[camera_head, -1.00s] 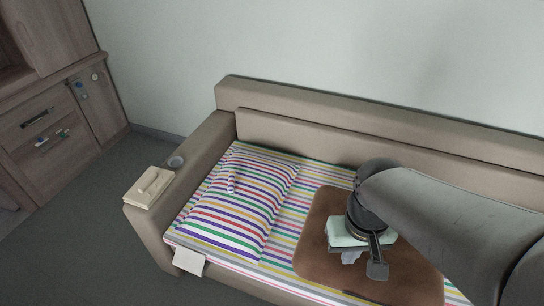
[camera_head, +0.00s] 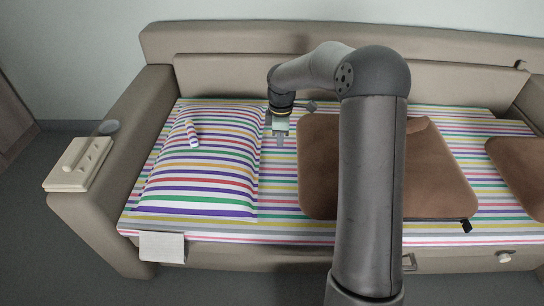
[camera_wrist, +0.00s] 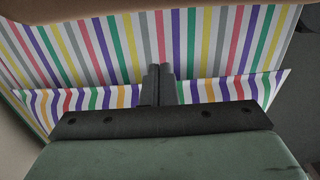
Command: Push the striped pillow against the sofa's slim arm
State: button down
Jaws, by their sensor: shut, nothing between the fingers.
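The striped pillow (camera_head: 205,165) lies flat at the left end of the sofa. A narrow strip of striped sheet shows between it and the sofa's left arm (camera_head: 130,110). The sofa's right arm (camera_head: 525,92) shows partly at the far end. My gripper (camera_head: 281,143) is shut and empty, pointing down just right of the pillow's right edge; I cannot tell whether it touches. In the wrist view its closed fingers (camera_wrist: 159,84) stand in front of striped cloth.
A small striped roll (camera_head: 192,134) lies on the pillow. A brown cushion (camera_head: 430,170) lies to the right, partly behind my arm. A white tag (camera_head: 162,247) hangs at the front.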

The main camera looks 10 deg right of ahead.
notch_tip(320, 180, down, 9)
jog(key=b, duration=0.3)
jog(key=shift+a+r, duration=0.1)
jog(key=shift+r, duration=0.05)
jog(key=a, duration=0.1)
jog(key=a+b, duration=0.1)
jog(key=shift+w+a+f+b, duration=0.3)
jog(key=shift+w+a+f, duration=0.05)
jog(key=shift+w+a, duration=0.05)
jog(key=shift+w+a+r, duration=0.1)
jog(key=shift+a+r, duration=0.05)
jog(key=shift+a, duration=0.4)
